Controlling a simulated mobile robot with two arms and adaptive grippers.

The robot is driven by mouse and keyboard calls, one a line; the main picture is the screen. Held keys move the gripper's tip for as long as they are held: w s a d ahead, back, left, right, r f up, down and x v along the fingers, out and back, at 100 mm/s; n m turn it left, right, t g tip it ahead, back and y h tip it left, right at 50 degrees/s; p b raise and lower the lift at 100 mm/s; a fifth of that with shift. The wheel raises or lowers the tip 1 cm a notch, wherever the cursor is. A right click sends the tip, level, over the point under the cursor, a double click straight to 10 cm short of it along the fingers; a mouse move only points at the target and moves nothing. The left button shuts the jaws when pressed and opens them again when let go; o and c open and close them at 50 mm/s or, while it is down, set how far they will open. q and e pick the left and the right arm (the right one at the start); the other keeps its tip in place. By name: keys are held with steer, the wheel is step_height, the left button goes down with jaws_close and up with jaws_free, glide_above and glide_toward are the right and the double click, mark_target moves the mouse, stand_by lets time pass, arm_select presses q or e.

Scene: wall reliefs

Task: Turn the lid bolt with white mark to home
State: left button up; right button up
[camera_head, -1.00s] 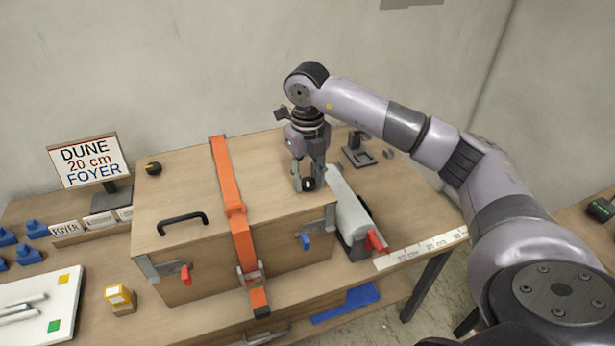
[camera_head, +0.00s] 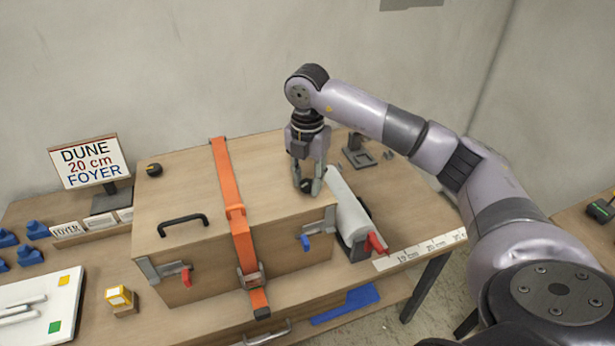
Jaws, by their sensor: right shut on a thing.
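The wooden crate (camera_head: 185,247) stands on the table with its lid closed. One dark round lid bolt (camera_head: 154,170) sits at the lid's far left corner, clear of any gripper. My right gripper (camera_head: 307,187) points down at the right part of the lid and is shut on a second dark lid bolt (camera_head: 305,186), which the fingers partly hide. I cannot make out a white mark on either bolt. My left gripper is not in view.
An orange strap (camera_head: 228,185) crosses the lid left of my right gripper. A black handle (camera_head: 182,222), a red latch (camera_head: 186,276) and a blue latch (camera_head: 306,242) are on the crate. A white roll (camera_head: 347,208) lies close on the right. A sign (camera_head: 90,162) stands left.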

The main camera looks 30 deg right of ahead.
mark_target(308, 183)
steer(key=shift+m, duration=2.2)
steer(key=o, duration=1.1)
steer(key=shift+o, duration=0.2)
steer(key=shift+r, duration=0.1)
step_height(308, 183, up, 12)
